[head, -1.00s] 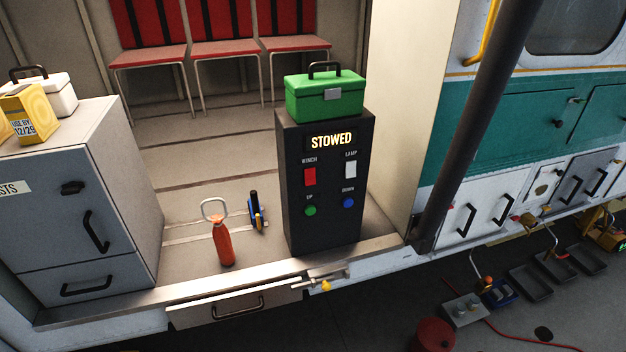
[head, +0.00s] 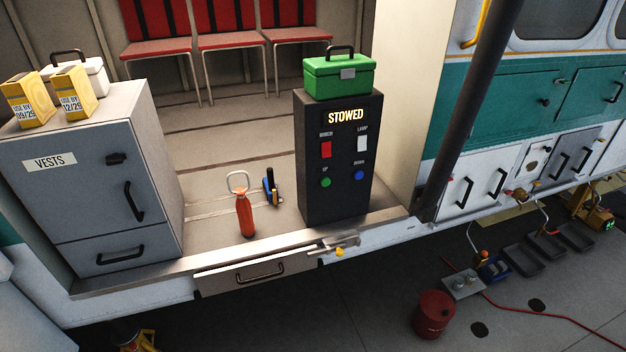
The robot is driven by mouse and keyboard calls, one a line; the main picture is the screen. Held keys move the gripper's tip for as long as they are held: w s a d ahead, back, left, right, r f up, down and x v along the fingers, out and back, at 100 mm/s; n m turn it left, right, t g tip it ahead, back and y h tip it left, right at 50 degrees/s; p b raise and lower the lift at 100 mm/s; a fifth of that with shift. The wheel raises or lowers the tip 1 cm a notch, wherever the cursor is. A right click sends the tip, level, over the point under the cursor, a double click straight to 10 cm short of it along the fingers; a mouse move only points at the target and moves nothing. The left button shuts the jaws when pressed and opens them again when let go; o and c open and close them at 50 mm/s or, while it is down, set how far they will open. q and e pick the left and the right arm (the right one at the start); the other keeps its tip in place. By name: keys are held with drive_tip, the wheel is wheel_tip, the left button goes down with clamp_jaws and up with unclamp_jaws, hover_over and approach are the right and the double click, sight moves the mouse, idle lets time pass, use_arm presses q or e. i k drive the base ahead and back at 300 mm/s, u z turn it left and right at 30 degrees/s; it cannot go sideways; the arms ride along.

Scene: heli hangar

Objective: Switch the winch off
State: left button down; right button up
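The black winch control box (head: 335,206) stands upright on the cabin floor near the sill. Its lit display (head: 345,117) reads STOWED. The red winch switch (head: 326,149) is at the left under the label WINCH; I cannot tell which way it is tipped. A white lamp switch (head: 362,143) is to its right. Below are a green UP button (head: 326,182) and a blue DOWN button (head: 360,175). Neither of my grippers is in the head view.
A green case (head: 338,76) sits on the control box. An orange bottle (head: 244,212) stands to its left. A grey vests cabinet (head: 90,190) holds yellow cartons and a white case. A drawer (head: 255,272) juts below the sill. A dark pole (head: 468,110) stands at the right.

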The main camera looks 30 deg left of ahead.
sight(326, 146)
drive_tip(key=k, duration=0.85)
drive_tip(key=u, duration=0.5)
drive_tip(key=i, duration=0.6)
drive_tip(key=u, duration=0.65)
drive_tip(key=i, duration=1.5)
drive_tip(key=z, duration=0.7)
